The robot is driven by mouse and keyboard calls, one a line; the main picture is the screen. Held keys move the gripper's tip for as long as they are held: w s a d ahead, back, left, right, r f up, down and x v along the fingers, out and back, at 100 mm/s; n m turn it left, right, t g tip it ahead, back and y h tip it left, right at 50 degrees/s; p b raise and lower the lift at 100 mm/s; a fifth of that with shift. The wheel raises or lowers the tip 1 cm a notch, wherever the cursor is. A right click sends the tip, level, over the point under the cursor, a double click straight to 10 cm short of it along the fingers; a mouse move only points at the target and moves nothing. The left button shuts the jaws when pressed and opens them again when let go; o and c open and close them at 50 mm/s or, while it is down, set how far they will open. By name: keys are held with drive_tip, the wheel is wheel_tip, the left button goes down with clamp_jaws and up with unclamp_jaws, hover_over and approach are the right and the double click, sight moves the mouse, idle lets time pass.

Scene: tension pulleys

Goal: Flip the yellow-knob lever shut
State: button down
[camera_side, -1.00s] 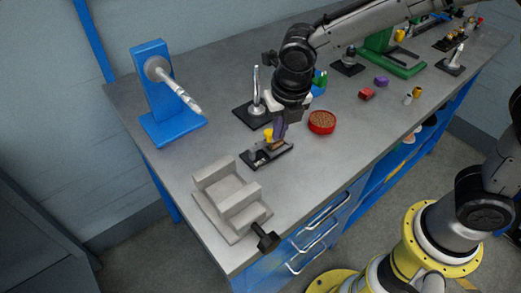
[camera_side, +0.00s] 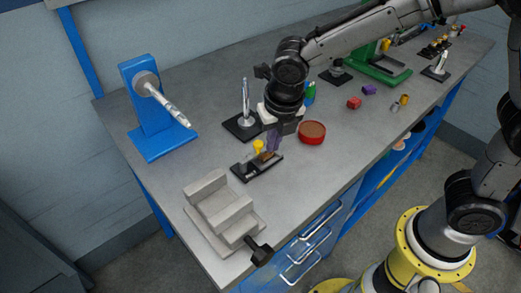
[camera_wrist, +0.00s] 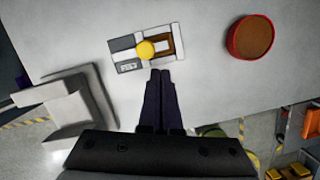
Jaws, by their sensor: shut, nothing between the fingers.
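The yellow knob (camera_side: 258,146) stands up from a small dark base plate (camera_side: 243,174) on the bench. In the wrist view the yellow knob (camera_wrist: 145,50) sits near the middle of the plate (camera_wrist: 125,43), beside a brown and white frame. My gripper (camera_side: 271,151) points down just right of the knob, its fingers close over the plate's right part. In the wrist view the shut, empty fingertips (camera_wrist: 160,72) lie just below the knob and the plate's edge. I cannot tell whether they touch the lever. The lever's arm under the knob is mostly hidden.
A red round bowl (camera_side: 312,132) stands right of the plate. A grey vise (camera_side: 220,208) is at the front left. A metal post on a black base (camera_side: 245,122) and a blue stand (camera_side: 147,110) are behind. Bare bench lies between the vise and plate.

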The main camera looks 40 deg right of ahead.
drive_tip(key=s+r, duration=0.5)
drive_tip(key=r, duration=0.5)
drive_tip(key=shift+d, duration=0.4)
drive_tip(key=shift+d+r, duration=0.1)
drive_tip(key=s+d+r+m+t, duration=0.1)
drive_tip(key=s+d+r+m, duration=0.15)
drive_tip(key=d+m, duration=0.3)
drive_tip(key=s+d+r+m+t, duration=0.1)
drive_tip(key=s+d+r+m, duration=0.1)
drive_tip(key=s+d+m, duration=0.3)
drive_tip(key=s+d+f+m, duration=0.1)
drive_tip(key=s+f+m, duration=0.1)
drive_tip(key=m, duration=0.9)
drive_tip(key=s+d+f+m+t, duration=0.1)
drive_tip(key=s+m, duration=0.4)
drive_tip(key=m, duration=0.6)
drive_tip(key=shift+s+d+f+y, duration=0.25)
drive_tip(key=shift+d+f+y, duration=0.25)
drive_tip(key=shift+f, duration=0.55)
